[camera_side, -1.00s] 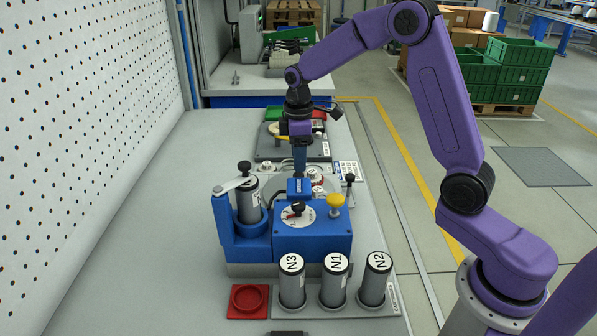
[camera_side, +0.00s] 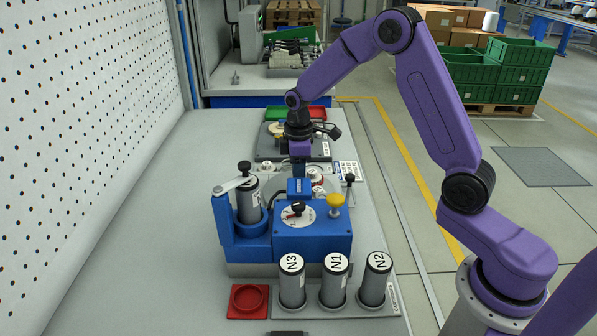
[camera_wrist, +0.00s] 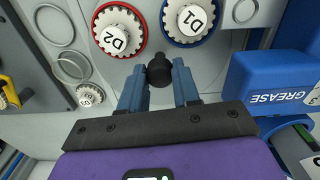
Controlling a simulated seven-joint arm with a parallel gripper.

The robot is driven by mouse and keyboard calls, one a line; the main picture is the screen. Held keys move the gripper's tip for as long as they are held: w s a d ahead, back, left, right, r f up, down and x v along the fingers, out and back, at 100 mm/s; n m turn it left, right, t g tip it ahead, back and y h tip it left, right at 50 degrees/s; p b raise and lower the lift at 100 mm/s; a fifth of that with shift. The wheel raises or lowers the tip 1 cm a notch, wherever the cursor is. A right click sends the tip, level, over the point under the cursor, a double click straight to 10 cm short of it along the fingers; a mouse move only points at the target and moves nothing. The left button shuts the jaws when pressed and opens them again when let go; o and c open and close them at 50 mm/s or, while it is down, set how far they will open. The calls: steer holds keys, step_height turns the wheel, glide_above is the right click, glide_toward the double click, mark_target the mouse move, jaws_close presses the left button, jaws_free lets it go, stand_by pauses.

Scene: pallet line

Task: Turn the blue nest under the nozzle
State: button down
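In the side view my gripper (camera_side: 299,172) is behind the blue GREASE box (camera_side: 299,187), which hides the fingertips and knob. The box also shows in the wrist view (camera_wrist: 268,84). The nozzle's tip is not visible.
A blue station (camera_side: 312,238) with a dial and yellow button stands in front. Cylinders N3 (camera_side: 291,284), N1 (camera_side: 334,283) and N2 (camera_side: 375,283) stand in a rack beside a red square holder (camera_side: 248,300). A black-topped lever (camera_side: 350,180) is close on the right. The left bench is clear.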

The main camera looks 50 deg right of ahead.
steer(key=shift+m, duration=0.7)
steer(key=shift+r+m, duration=0.1)
steer(key=shift+m, duration=4.2)
steer(key=c, duration=0.8)
jaws_free()
step_height(320, 180, up, 17)
steer(key=shift+r, duration=0.2)
